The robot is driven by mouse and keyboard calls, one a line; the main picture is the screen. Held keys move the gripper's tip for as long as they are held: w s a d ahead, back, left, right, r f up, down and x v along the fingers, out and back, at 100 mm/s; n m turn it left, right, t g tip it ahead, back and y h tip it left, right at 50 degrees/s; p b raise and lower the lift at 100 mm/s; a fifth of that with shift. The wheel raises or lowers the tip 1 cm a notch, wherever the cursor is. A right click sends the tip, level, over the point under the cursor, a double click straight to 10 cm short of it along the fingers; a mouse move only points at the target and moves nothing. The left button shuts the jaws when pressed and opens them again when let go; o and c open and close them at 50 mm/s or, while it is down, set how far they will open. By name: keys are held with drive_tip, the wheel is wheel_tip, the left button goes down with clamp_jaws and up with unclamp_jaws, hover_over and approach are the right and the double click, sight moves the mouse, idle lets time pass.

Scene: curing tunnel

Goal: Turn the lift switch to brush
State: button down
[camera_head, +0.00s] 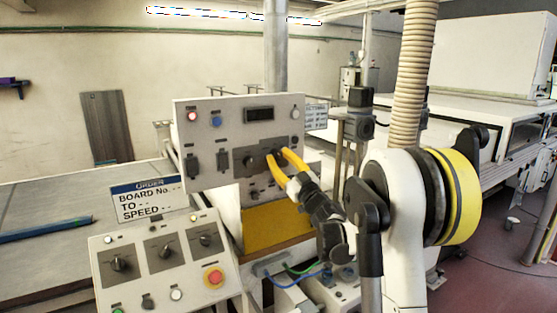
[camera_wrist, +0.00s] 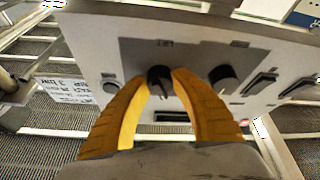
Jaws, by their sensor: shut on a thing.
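My gripper (camera_head: 275,154) has yellow fingers and is shut on a dark rotary knob at the upright grey control panel (camera_head: 182,139). In the wrist view my gripper (camera_wrist: 163,74) has a fingertip on each side of this black knob (camera_wrist: 159,80), which has a light pointer line. A second black knob (camera_wrist: 223,78) sits beside it on the same dark plate (camera_wrist: 192,62); it also shows left of my fingers in the head view (camera_head: 250,160).
A sloped console (camera_head: 140,290) with several knobs and a red stop button (camera_head: 213,277) stands at lower left. An order sign (camera_head: 150,200) stands behind it. The panel also carries a display (camera_head: 259,114) and coloured buttons. A yellow surface (camera_head: 262,228) lies below the panel.

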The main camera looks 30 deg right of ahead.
drive_tip(key=n+y, duration=0.1)
drive_tip(key=n, duration=0.2)
drive_tip(key=n+g+y, duration=0.1)
drive_tip(key=n+y, duration=0.1)
drive_tip(key=n, duration=0.2)
drive_tip(key=shift+y, duration=0.3)
drive_tip(key=shift+n+g, duration=0.4)
drive_tip(key=shift+n, duration=0.1)
drive_tip(key=c, duration=1)
unclamp_jaws()
drive_tip(key=v, duration=1.2)
drive_tip(key=shift+f, duration=0.1)
